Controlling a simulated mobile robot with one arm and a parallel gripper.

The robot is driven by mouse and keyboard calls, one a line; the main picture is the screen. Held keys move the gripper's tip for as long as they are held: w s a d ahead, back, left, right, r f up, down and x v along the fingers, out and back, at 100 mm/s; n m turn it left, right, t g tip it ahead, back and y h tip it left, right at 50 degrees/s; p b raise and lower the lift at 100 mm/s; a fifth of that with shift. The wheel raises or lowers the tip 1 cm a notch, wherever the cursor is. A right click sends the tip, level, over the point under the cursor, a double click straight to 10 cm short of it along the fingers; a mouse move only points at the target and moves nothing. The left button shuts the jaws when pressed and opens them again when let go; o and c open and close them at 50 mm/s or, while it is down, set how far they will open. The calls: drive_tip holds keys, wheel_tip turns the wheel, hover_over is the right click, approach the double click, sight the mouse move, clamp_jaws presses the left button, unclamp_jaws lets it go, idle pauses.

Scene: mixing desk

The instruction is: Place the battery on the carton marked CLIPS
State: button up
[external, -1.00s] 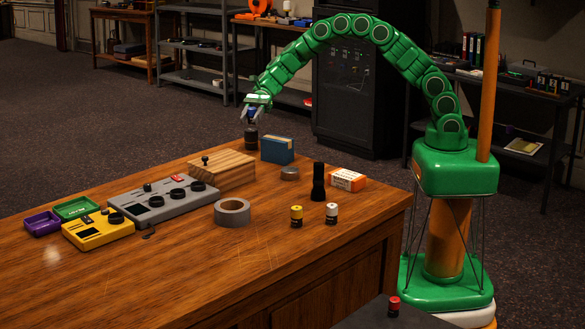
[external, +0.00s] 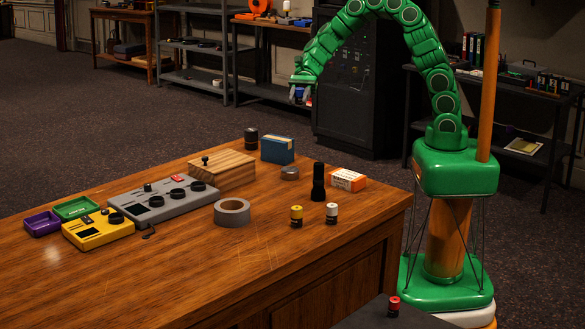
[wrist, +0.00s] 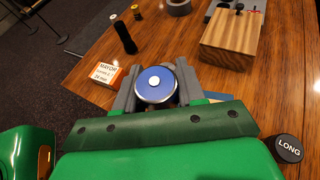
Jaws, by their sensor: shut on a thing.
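My gripper (external: 300,94) is high above the far right part of the desk. In the wrist view it is shut on a round blue battery (wrist: 155,84) with a silver rim and a pale centre knob, seen end-on. The battery is clear of the desk and mostly hidden by the fingers in the external view. An orange and white carton (external: 347,180) lies on the desk near its right edge. In the wrist view the carton (wrist: 104,75) is left of the battery; its small lettering is only partly readable, and I cannot make out CLIPS.
A black flashlight (external: 318,182) stands close left of the carton. A yellow cell (external: 296,215) and a white cell (external: 331,213) stand in front.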

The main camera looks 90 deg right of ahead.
drive_tip(key=s+a+r, duration=0.1)
drive_tip(key=s+r, duration=0.1)
drive_tip(key=s, duration=0.4)
hover_over(276, 140)
drive_tip(key=s, duration=0.1)
drive_tip(key=shift+n+g, duration=0.3)
drive_tip(key=f, duration=0.9)
drive_tip(key=shift+s+d, duration=0.15)
drive_tip(key=shift+s, duration=0.05)
drive_tip(key=shift+w+f, duration=0.65)
drive_tip(key=shift+f, duration=1.55)
drive_tip(key=shift+f, duration=0.15)
drive_tip(key=o, duration=1.1)
drive_tip(key=shift+o, duration=0.2)
